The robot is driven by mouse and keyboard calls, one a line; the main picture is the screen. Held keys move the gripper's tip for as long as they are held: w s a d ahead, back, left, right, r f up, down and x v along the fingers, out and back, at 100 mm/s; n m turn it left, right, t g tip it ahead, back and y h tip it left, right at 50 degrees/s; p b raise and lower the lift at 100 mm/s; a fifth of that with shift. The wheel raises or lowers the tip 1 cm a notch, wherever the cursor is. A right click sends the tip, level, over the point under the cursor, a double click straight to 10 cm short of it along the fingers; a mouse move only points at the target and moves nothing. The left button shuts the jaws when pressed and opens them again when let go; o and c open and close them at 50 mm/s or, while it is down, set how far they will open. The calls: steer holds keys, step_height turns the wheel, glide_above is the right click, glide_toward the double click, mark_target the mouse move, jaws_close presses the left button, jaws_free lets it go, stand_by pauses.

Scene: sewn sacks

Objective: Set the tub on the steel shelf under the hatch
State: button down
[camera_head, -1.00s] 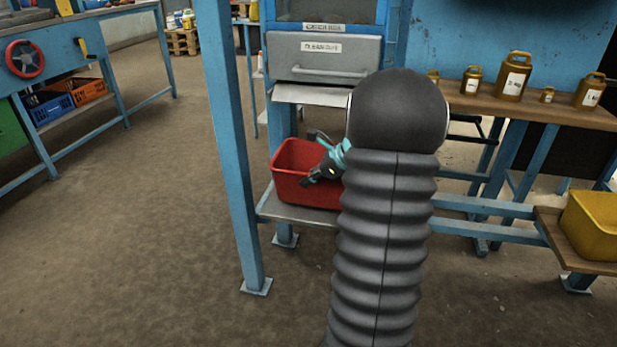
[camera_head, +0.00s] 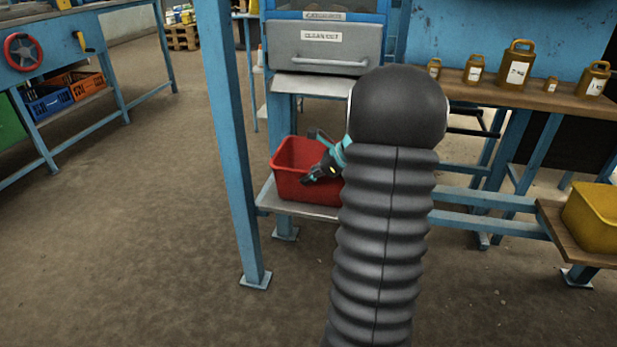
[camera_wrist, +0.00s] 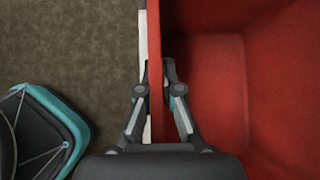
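The red tub (camera_head: 287,180) is at the steel shelf (camera_head: 305,211), below the hatch with its grey front (camera_head: 325,50). The tub is upright and appears empty. It looks to be on the shelf, but I cannot tell whether its base touches fully. My gripper (camera_head: 308,181) is at the tub's near wall. In the wrist view my gripper (camera_wrist: 156,85) has one finger on each side of the tub's red wall (camera_wrist: 154,40) and looks shut on it. My black arm hides the tub's right part.
A blue post (camera_head: 228,150) stands left of the shelf. A wooden bench (camera_head: 470,92) with several brown containers is at right. A yellow tub (camera_head: 593,218) stands on a low board at far right. Open floor (camera_head: 120,260) lies to the left.

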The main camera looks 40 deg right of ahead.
steer(key=shift+f, duration=0.3)
steer(key=c, duration=1.2)
jaws_free()
steer(key=shift+c, duration=0.2)
steer(key=v, duration=0.7)
steer(key=shift+s+d+r, duration=0.15)
